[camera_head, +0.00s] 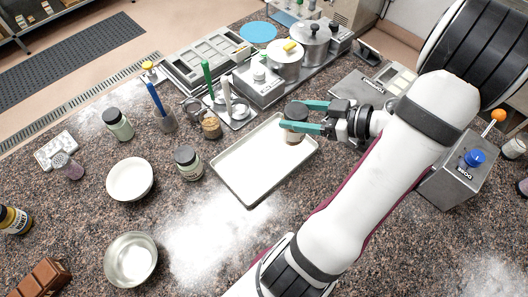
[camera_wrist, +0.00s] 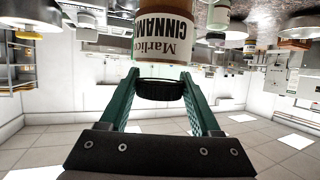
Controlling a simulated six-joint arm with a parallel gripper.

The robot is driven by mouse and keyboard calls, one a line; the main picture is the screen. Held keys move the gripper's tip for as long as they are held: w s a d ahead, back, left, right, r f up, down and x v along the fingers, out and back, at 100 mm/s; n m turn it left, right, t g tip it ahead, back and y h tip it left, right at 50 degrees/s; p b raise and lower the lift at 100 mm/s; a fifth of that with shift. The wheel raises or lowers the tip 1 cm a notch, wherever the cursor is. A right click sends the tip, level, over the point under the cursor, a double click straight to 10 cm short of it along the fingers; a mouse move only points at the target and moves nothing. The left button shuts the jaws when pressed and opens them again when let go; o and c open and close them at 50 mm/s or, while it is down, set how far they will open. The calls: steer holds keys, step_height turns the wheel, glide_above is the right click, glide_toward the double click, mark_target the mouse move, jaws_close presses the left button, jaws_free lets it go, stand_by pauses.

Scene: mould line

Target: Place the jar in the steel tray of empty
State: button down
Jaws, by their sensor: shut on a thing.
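My gripper (camera_head: 303,114) is shut on a cinnamon jar (camera_head: 294,135), with one teal finger on each side near its dark lid. In the wrist view the jar (camera_wrist: 177,50) shows upside down, with a white label reading CINNAMON, and its black lid (camera_wrist: 160,90) lies between the fingers of my gripper (camera_wrist: 160,80). In the head view the jar looks upright. It overlaps the far right edge of a shallow, pale rectangular tray (camera_head: 250,178). The tray's visible inside is bare. I cannot tell whether the jar touches the tray or hangs above it.
A jar (camera_head: 188,164) stands left of the tray, and another (camera_head: 210,127) near its far left corner. White bowl (camera_head: 130,179) and steel bowl (camera_head: 131,260) stand left.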

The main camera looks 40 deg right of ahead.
steer(key=s, duration=0.5)
steer(key=w+a+f, duration=0.1)
steer(key=w+f, duration=0.2)
steer(key=w+a+f, duration=0.2)
steer(key=w+f, duration=0.1)
steer(key=f, duration=0.1)
steer(key=w+a+f, duration=0.1)
steer(key=w+f, duration=0.3)
steer(key=shift+a+f, duration=0.15)
steer(key=shift+f, duration=0.1)
steer(key=shift+c, duration=0.5)
jaws_free()
